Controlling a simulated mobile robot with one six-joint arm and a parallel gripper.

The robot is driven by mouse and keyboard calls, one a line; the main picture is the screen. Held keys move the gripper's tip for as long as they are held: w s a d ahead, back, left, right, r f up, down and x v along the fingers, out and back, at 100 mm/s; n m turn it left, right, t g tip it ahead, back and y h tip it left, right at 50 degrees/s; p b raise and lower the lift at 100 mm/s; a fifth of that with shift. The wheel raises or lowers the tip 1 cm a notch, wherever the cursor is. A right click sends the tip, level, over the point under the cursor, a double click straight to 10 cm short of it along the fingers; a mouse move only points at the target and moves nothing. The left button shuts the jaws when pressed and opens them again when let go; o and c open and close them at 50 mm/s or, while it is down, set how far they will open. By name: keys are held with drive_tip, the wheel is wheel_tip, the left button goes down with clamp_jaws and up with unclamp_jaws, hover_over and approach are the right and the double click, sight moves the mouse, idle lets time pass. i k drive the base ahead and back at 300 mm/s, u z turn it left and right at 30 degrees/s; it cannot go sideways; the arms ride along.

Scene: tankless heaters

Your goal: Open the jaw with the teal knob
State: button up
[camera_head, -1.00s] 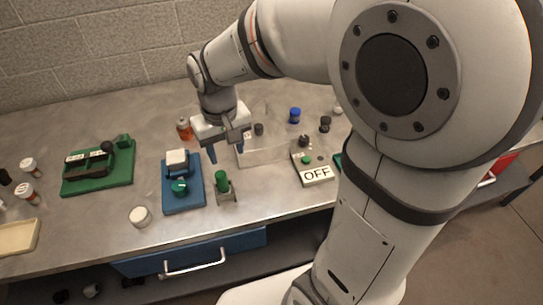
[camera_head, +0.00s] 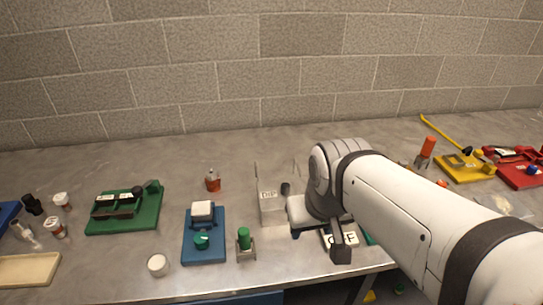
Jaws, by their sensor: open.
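The teal knob (camera_head: 202,241) sits at the front of a small device on a blue base plate (camera_head: 204,257), left of centre on the bench. A white block (camera_head: 203,209), seemingly part of its jaw, is just behind the knob. Whether that jaw is open or shut is too small to tell. My gripper (camera_head: 318,240) is open and apart from the blue device, well to its right. It is over the plate with the OFF label (camera_head: 350,241) and partly hides it. I see nothing between its fingers.
A green-capped part (camera_head: 244,240) stands just right of the blue base. A green fixture (camera_head: 124,210) lies to its left, and a white round lid (camera_head: 158,265) at its front left. Yellow (camera_head: 465,170) and red fixtures are far right.

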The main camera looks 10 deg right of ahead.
sight(201, 241)
drive_tip(key=z, duration=1.25)
drive_tip(key=k, duration=1.1)
drive_tip(key=u, duration=0.7)
drive_tip(key=i, duration=1)
